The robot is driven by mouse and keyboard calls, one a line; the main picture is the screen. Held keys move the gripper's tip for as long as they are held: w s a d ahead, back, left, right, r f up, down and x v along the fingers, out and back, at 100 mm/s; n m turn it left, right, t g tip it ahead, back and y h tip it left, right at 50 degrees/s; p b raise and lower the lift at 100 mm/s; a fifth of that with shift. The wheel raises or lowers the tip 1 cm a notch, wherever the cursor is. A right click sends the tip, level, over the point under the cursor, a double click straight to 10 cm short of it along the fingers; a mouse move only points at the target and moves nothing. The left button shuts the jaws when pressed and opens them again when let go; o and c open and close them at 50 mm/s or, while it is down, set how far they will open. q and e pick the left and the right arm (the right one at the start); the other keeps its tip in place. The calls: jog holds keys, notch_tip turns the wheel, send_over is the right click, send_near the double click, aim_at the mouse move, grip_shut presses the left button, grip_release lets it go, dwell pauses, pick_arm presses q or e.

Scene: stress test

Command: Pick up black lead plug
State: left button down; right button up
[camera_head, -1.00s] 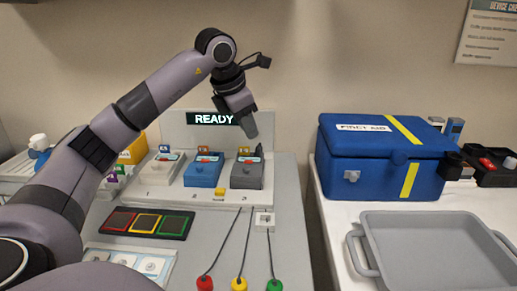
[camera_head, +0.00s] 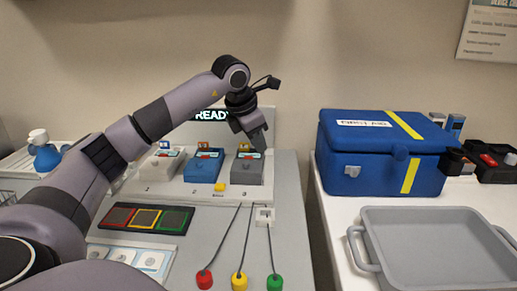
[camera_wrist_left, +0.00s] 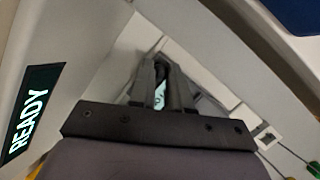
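My left gripper (camera_head: 262,146) reaches down in front of the grey device (camera_head: 247,172) in slot 3 and hides part of it. In the left wrist view its two dark fingers (camera_wrist_left: 160,85) stand a little apart, with a lit screen showing through the gap. A dark shape lies between the fingertips, but I cannot tell whether it is the black lead plug. I cannot make out that plug for sure in the head view. Dark leads run to a red plug (camera_head: 204,280), a yellow plug (camera_head: 239,282) and a green plug (camera_head: 274,282) on the table. My right gripper is not in view.
A blue device (camera_head: 205,169) and a white device (camera_head: 162,167) stand left of the grey one. Behind is the READY panel (camera_head: 285,123). To the right are a blue first aid box (camera_head: 375,170) and a grey tray (camera_head: 405,213). A white socket plate (camera_head: 265,214) lies in front.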

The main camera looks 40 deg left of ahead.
pick_arm(q)
jog(key=shift+r, duration=0.15)
notch_tip(320, 180, up, 8)
jog(key=shift+r+p, duration=0.25)
jog(key=shift+p, duration=0.7)
jog(key=shift+a+f+n+h+b, duration=0.1)
jog(key=shift+a+f+h+b, duration=0.2)
jog(key=shift+f+b, duration=0.6)
jog(key=shift+a+f+n+h+b, duration=0.1)
jog(key=shift+f+h+b, duration=0.35)
jog(key=shift+f, duration=0.85)
jog(key=shift+a+f+n+h+b, duration=0.15)
jog(key=shift+f+h+b, duration=0.2)
jog(key=shift+f+b, duration=0.55)
jog(key=shift+f, duration=1.3)
jog(key=c, duration=1.4)
grip_release()
jog(key=shift+o, duration=0.2)
jog(key=shift+r, duration=0.15)
